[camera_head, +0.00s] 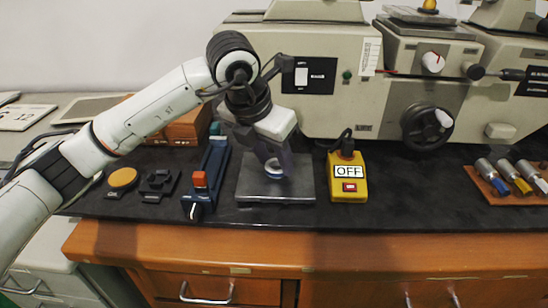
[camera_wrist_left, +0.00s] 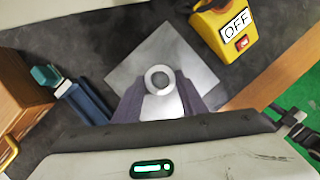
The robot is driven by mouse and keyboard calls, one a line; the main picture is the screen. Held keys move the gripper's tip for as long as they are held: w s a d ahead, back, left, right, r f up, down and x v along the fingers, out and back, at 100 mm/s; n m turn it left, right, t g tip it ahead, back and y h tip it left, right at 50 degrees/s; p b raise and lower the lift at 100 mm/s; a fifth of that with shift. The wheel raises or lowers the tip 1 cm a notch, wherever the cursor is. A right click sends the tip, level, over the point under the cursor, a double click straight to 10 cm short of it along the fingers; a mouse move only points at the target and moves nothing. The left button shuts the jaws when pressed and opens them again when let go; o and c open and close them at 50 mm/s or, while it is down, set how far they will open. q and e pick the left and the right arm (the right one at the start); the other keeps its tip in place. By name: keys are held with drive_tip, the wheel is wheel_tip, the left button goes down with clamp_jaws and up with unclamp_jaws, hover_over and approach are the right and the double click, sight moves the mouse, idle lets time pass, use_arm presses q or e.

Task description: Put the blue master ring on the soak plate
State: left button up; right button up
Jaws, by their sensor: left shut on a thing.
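The soak plate, a flat grey metal square (camera_head: 300,192), lies on the dark bench top in the middle of the head view. It also shows in the left wrist view (camera_wrist_left: 134,66). My left gripper (camera_head: 274,163) is over the plate, pointing down and shut on a ring. The master ring (camera_head: 273,169) looks grey with a blue edge in the head view. In the left wrist view the ring (camera_wrist_left: 160,79) shows as a pale round face between the fingertips. The fingers hide part of it. I cannot tell whether the ring touches the plate.
A yellow box marked OFF (camera_head: 348,178) stands right of the plate. A blue device with an orange block (camera_head: 205,175) stands close on the left. A large beige machine (camera_head: 335,75) rises behind. A wooden tool holder (camera_head: 505,190) is at the right, with bare bench before it.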

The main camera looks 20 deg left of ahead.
use_arm(q)
drive_tip(key=shift+f, duration=0.25)
idle(0.3)
drive_tip(key=o, duration=1.2)
drive_tip(key=shift+o, duration=0.2)
wheel_tip(320, 180, up, 8)
drive_tip(key=p, duration=0.5)
drive_tip(key=shift+r, duration=0.25)
